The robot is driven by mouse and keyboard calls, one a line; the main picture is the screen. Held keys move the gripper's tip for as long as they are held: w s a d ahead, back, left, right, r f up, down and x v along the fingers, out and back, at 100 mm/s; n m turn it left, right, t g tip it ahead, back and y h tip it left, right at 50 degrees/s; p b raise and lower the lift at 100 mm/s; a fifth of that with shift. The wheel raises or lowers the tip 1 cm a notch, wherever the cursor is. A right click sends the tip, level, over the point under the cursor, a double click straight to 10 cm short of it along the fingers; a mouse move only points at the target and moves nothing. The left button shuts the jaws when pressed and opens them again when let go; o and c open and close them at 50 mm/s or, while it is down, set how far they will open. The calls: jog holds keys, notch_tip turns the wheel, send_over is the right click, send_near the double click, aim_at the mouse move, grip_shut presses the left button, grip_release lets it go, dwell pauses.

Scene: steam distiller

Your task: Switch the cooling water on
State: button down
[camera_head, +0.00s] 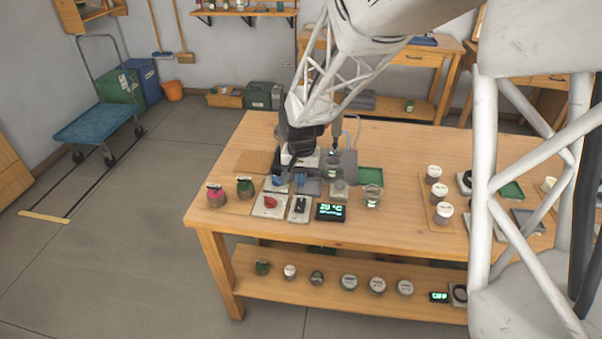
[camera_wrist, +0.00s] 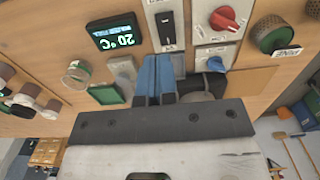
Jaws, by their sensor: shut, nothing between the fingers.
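My gripper (camera_head: 300,178) points down over the apparatus on the wooden table; its two blue fingers lie together, shut and empty, in the wrist view (camera_wrist: 158,72). Just beyond the fingertips is a pale plate with a black switch (camera_wrist: 167,28), also in the head view (camera_head: 299,206). A red knob (camera_head: 270,202) on a white plate stands left of it; it also shows in the wrist view (camera_wrist: 224,18). I cannot read the labels or tell which control is the cooling water.
A display (camera_head: 331,211) reads 20 °C. A glass beaker (camera_head: 372,195) stands right of the apparatus. The table front (camera_head: 300,235) is clear.

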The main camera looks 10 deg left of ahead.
aim_at(301, 211)
notch_tip(301, 211, down, 11)
jog(key=shift+s+r, duration=0.1)
dwell(0.5)
dwell(0.4)
jog(key=shift+f+t, duration=0.2)
jog(key=shift+t, duration=0.1)
jog(key=shift+r, duration=0.25)
jog(key=shift+r, duration=0.55)
jog(key=shift+r, duration=0.15)
jog(key=shift+s+r, duration=0.25)
jog(key=shift+r, duration=0.85)
notch_tip(301, 211, up, 11)
jog(key=s, duration=0.2)
jog(key=shift+r, duration=0.15)
